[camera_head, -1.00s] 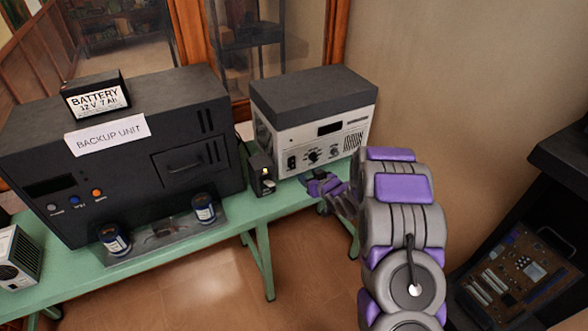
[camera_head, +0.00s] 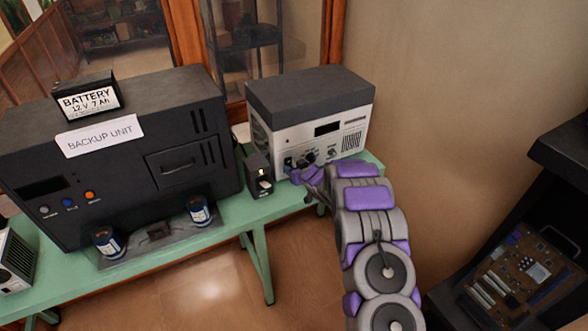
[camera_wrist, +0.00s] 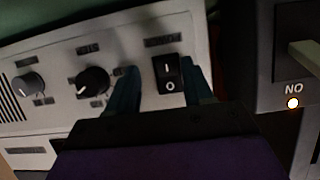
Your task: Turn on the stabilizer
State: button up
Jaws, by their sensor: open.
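The stabilizer is a white-fronted box (camera_head: 290,140) with a dark grey top, at the back right of the green bench. Its front has a small dark display and knobs. My gripper (camera_head: 293,168) is at the lower left of that front. In the wrist view, which looks turned over, my gripper (camera_wrist: 160,72) is open, with one teal finger on each side of a black rocker switch (camera_wrist: 169,74) marked I and O. Contact cannot be told, nor which side of the switch is pressed in. Two knobs (camera_wrist: 93,80) show to the left of it.
A small black box (camera_head: 258,178) with a pale lever stands just left of the stabilizer; its lit lamp (camera_wrist: 293,103) shows in the wrist view. The large black backup unit (camera_head: 110,160) fills the bench's left. A dark stand with a circuit board (camera_head: 515,280) is at right.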

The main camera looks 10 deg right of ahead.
jog(key=shift+a, duration=0.7)
jog(key=shift+c, duration=1.1)
jog(key=shift+d, duration=0.35)
jog(key=c, duration=0.5)
grip_shut()
jog(key=shift+a+f+t+b, duration=0.15)
jog(key=shift+f+t+b, duration=0.15)
jog(key=shift+b, duration=0.2)
jog(key=shift+w+f+t+y, duration=0.15)
jog(key=shift+t+y, duration=0.45)
jog(key=shift+t, duration=0.8)
jog(key=o, duration=0.7)
grip_release()
